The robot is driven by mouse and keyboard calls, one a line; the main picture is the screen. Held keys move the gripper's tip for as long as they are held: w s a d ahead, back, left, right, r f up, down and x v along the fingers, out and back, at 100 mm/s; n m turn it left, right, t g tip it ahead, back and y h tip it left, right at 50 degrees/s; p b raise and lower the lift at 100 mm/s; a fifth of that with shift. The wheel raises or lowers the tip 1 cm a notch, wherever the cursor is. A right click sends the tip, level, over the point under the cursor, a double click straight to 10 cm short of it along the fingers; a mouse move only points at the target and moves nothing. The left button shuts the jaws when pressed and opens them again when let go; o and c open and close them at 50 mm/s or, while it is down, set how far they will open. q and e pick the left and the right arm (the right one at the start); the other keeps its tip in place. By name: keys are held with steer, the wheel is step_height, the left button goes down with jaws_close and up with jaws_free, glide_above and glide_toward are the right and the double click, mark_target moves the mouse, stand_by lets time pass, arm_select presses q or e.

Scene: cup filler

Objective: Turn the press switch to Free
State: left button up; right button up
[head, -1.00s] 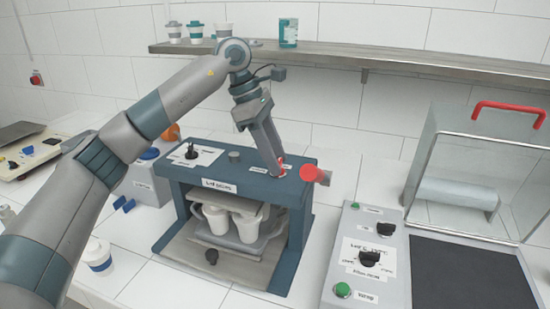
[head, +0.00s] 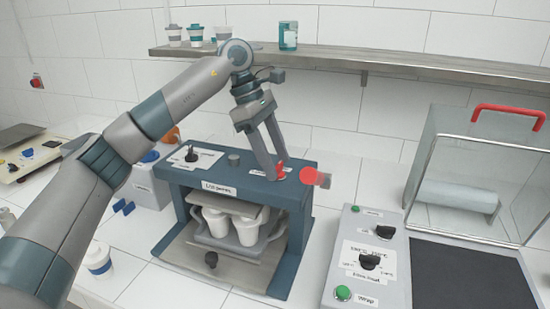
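The lid press (head: 220,189) is a blue box-shaped machine on the counter, labelled on its front edge. A small red switch (head: 280,172) sits at the right of its top; its small label is too blurred to read. My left gripper (head: 276,170) is open, with its fingertips down at the red switch, one finger on the near left side and one behind. I cannot tell whether they touch it. A black knob (head: 191,155) on a white plate is at the left of the top. My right gripper is not in view.
White cups (head: 247,230) stand in a grey holder inside the press. A grey wrap panel (head: 366,262) and a clear-sided box (head: 470,175) stand to the right. A shelf (head: 400,63) runs behind my arm.

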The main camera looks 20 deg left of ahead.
arm_select(q)
steer(key=shift+v, duration=0.8)
steer(key=b+v, duration=0.1)
steer(key=v, duration=1.4)
steer(key=shift+r, duration=0.35)
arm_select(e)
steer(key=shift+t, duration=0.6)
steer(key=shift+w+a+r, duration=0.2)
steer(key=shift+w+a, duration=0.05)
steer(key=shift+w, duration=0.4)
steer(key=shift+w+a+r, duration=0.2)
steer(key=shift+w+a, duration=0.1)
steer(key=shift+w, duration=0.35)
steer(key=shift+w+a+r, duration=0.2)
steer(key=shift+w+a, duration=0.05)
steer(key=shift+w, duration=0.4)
